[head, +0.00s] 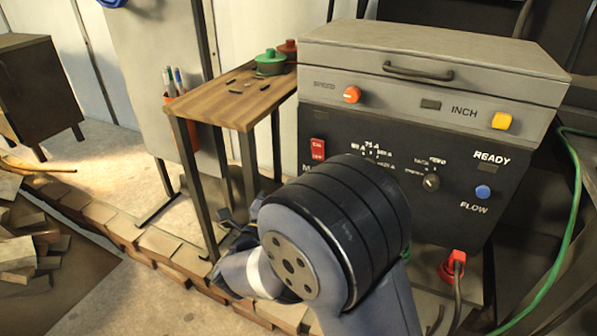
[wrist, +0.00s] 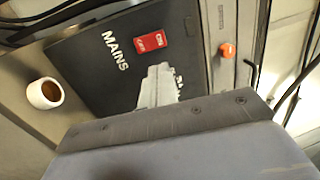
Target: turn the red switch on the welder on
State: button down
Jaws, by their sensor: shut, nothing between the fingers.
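The welder (head: 400,115) is a grey and black cabinet at the right of the head view. Its red switch (head: 317,149) sits at the left of the black panel, above the partly covered MAINS lettering. In the wrist view the red switch (wrist: 150,41) shows in clear sight beside the word MAINS. I cannot tell which way it is set. My gripper (wrist: 162,70) is shut and empty, its pale fingers over the black panel just below the switch in the picture, apart from it in the image. In the head view my arm hides the gripper.
The orange SPEED knob (head: 351,94), yellow INCH button (head: 502,121) and blue FLOW button (head: 483,192) are on the welder's front. The READY window (head: 488,168) looks dark. A wooden table (head: 235,95) with pots stands left. A green cable (head: 577,200) hangs right. A white cup-like thing (wrist: 44,93) is nearby.

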aim_at(316, 144)
jog(key=b+x, duration=0.1)
jog(key=x, duration=1.1)
jog(key=shift+w+d, duration=0.15)
jog(key=shift+w, duration=0.15)
jog(key=shift+w+r, duration=0.1)
jog(key=shift+w, duration=0.05)
jog(key=shift+w+d+r+g+p, duration=0.2)
jog(key=shift+r+g+p, duration=0.15)
jog(key=shift+p, duration=0.2)
jog(key=shift+f, duration=0.25)
